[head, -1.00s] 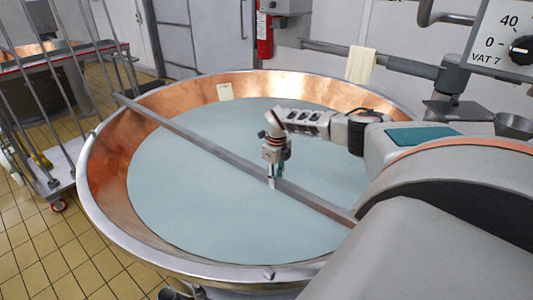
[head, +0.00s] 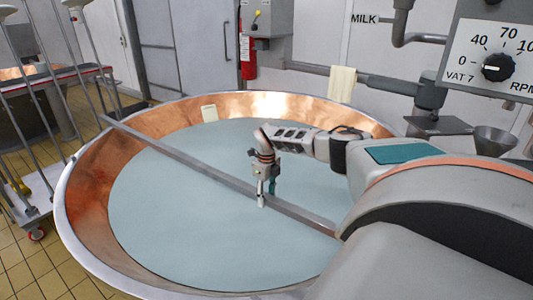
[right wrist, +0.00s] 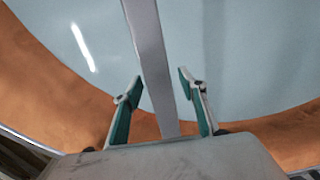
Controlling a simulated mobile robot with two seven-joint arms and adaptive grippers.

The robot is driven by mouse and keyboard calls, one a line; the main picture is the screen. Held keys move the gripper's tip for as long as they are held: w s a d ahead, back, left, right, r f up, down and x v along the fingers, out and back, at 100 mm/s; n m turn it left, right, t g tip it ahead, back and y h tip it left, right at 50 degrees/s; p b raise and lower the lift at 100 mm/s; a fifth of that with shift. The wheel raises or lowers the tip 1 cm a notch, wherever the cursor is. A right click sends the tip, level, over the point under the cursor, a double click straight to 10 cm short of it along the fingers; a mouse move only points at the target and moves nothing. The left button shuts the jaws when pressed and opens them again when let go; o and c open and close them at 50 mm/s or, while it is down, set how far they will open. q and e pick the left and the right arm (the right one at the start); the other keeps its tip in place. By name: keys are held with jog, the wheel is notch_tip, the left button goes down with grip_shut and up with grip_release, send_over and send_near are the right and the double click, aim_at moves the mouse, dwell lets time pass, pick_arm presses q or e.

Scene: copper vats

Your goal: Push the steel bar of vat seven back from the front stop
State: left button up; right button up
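The vat (head: 92,185) is a wide copper bowl with a steel rim, filled with pale blue-grey liquid (head: 200,235). The steel bar (head: 195,162) lies across it from the far left rim toward the near right, where my right arm hides its end. My right gripper (head: 267,192) points down over the liquid, one finger on each side of the bar. In the right wrist view the bar (right wrist: 150,60) runs between the open teal-padded fingers (right wrist: 158,88), with a gap at each side. I cannot make out the front stop. My left gripper is out of view.
A control box (head: 490,70) marked VAT 7 hangs at the upper right. A pipe with a cloth (head: 342,84) runs behind the vat. A wheeled rack (head: 40,195) stands at left.

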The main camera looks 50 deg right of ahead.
notch_tip(320, 180, up, 12)
dwell(0.6)
jog(key=shift+s, duration=0.1)
dwell(0.5)
